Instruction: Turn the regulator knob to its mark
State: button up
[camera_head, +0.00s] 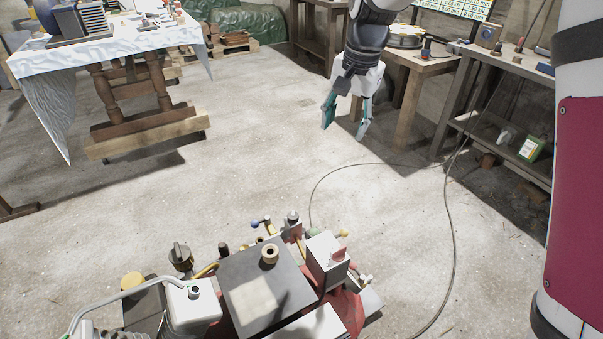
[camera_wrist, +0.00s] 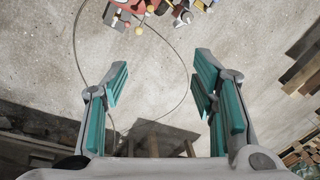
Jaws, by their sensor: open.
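A machine with a red body, grey boxes and several small knobs and levers stands at the bottom of the head view; its dark flat top plate (camera_head: 243,277) faces up. A dark knob (camera_head: 181,252) with a grip bar stands at its left side; it may be the regulator knob, but I cannot make out a mark. My gripper (camera_head: 346,120) hangs in the air well behind the machine, near the workbench, open and empty with teal finger pads. In the wrist view my gripper (camera_wrist: 163,75) is spread over bare floor, and part of the machine (camera_wrist: 165,7) shows at the top edge.
A workbench (camera_head: 425,66) stands close behind my gripper, with a shelved bench (camera_head: 480,75) to its right. A cloth-covered table (camera_head: 105,48) stands at upper left. A thin cable (camera_head: 453,230) loops across the floor beside the machine.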

jog(key=w+a+f+m+g+b, duration=0.15)
jog(key=w+a+f, duration=0.25)
jog(key=f, duration=0.4)
jog(key=w+a+f+n+t+b, duration=0.1)
jog(key=w+a+f+b, duration=0.25)
jog(key=f, duration=0.45)
jog(key=m+h+b, duration=0.1)
jog(key=b, duration=0.2)
send_over(293, 215)
notch_tip(293, 215, down, 11)
jog(key=shift+g, duration=0.45)
notch_tip(293, 215, down, 14)
jog(key=b, duration=0.3)
jog(key=shift+r, duration=0.15)
jog(key=c, duration=1.2)
